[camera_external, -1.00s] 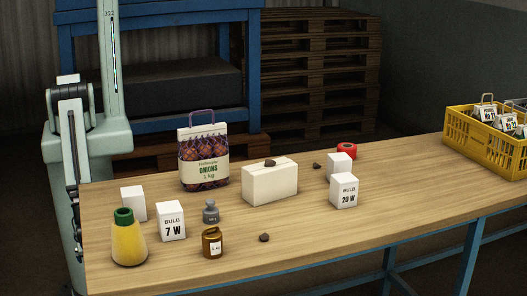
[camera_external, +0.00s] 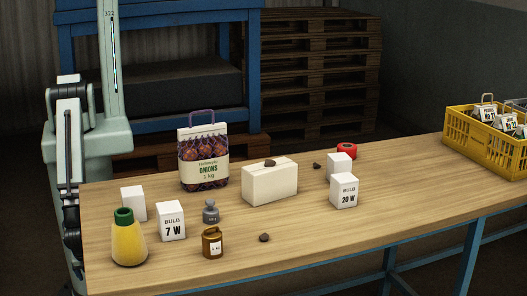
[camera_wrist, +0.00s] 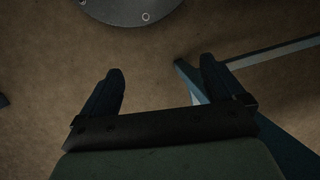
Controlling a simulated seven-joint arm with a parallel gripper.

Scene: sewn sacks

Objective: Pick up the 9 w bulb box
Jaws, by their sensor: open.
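No box with a readable 9 W label shows. Two white bulb boxes have readable labels: a 7 W box (camera_external: 171,222) at the front left of the table and a 20 W box (camera_external: 344,191) right of the middle. A plain-looking white box (camera_external: 134,204) stands behind the 7 W box, and another white box (camera_external: 338,163) stands behind the 20 W box; no label on either can be read. My gripper (camera_wrist: 160,82) is open and empty in the wrist view, over the brown floor beside a blue table leg. It is away from all the boxes.
The table's front right is clear.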

